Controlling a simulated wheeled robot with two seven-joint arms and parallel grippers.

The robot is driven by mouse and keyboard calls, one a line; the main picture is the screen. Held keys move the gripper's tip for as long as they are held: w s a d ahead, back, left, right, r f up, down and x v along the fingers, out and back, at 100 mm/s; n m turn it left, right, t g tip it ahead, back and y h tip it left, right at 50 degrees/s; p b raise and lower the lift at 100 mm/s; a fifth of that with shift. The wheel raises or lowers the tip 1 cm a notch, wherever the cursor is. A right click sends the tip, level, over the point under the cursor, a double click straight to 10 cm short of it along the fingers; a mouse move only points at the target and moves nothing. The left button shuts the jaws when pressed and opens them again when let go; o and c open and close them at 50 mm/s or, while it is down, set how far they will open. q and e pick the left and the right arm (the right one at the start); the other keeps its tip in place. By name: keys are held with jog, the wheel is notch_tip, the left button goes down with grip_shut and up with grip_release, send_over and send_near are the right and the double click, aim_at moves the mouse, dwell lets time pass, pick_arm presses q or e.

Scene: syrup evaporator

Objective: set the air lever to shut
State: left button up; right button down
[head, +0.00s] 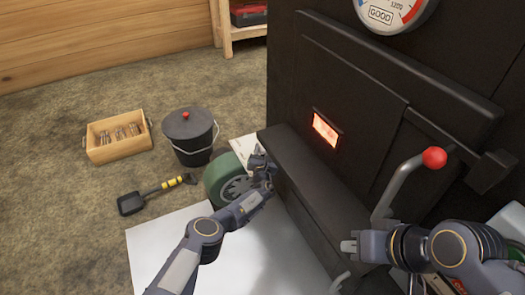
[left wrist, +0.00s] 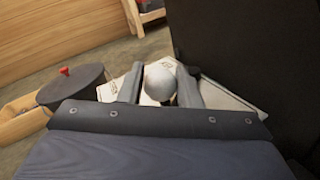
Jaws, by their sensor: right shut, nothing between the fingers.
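A white ball knob (left wrist: 160,80), which looks like the end of the air lever, sits between the fingers of my left gripper (left wrist: 161,88) in the left wrist view. The fingers flank it closely with no clear gap. In the head view my left gripper (head: 262,168) is at the left end of the stove's dark ledge, and its own body hides the knob. How the lever stands cannot be made out. My right gripper (head: 347,246) is shut and empty in front of the stove, below the red-knobbed door handle (head: 435,157).
The black stove (head: 310,80) fills the right, with a glowing window (head: 326,129) and a dial (head: 395,10). A lidded black bucket (head: 189,136), a wooden crate (head: 119,148) and a small shovel (head: 132,203) are on the floor. Floor between crate and wall is clear.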

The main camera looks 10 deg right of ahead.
pick_arm(q)
jog(key=o, duration=0.3)
jog(key=shift+d, duration=0.35)
jog(key=shift+o, duration=0.2)
jog(key=shift+s+r+p, duration=0.1)
jog(key=shift+s+p, duration=0.05)
jog(key=shift+p, duration=0.25)
jog(key=s+p, duration=0.1)
jog(key=s, duration=0.1)
jog(key=s+p, duration=0.2)
jog(key=s+a+p, duration=0.1)
jog(key=s, duration=0.1)
jog(key=shift+s, duration=0.85)
jog(key=shift+w, duration=0.1)
